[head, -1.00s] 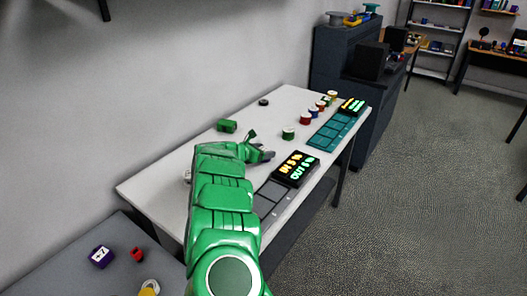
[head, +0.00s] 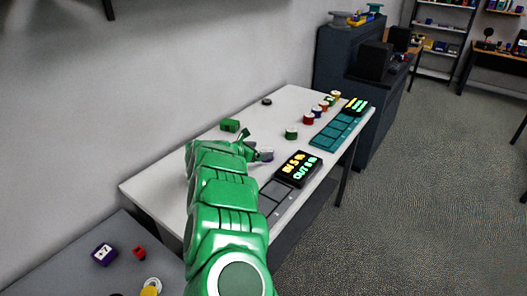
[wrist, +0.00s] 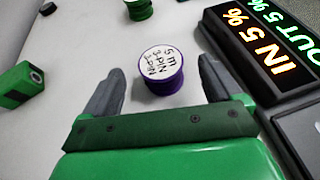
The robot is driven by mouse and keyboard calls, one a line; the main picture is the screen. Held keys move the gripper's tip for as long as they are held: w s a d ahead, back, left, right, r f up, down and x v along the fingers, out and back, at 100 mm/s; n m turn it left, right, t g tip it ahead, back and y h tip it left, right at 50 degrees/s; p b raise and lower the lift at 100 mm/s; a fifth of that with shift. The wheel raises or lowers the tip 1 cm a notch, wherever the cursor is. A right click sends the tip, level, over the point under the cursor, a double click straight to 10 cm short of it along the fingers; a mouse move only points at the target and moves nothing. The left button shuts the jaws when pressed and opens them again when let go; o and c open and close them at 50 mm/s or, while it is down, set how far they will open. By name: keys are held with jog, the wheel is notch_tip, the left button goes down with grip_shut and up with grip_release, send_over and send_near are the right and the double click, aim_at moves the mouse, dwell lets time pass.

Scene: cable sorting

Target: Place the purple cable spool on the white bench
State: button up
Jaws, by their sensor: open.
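The purple cable spool (wrist: 166,84) stands upright on the white bench (head: 262,120), with its white lettered top facing up. In the wrist view my gripper (wrist: 161,66) is open, with one grey finger on each side of the spool and a visible gap at both sides. The head view shows my gripper (head: 257,148) low over the bench, with a small bit of purple (head: 268,156) at its fingers; most of the spool is hidden there. The bare bench top also shows in the wrist view (wrist: 85,45).
A green box (head: 230,125) and a green spool (head: 291,134) stand near my gripper. A lit IN/OUT display (head: 298,168) lies to its right, beside grey pads (head: 272,200). Several spools and a teal tray (head: 335,133) are farther back. A grey table (head: 70,270) is at front left.

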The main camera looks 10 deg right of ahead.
jog(key=shift+v, duration=3.65)
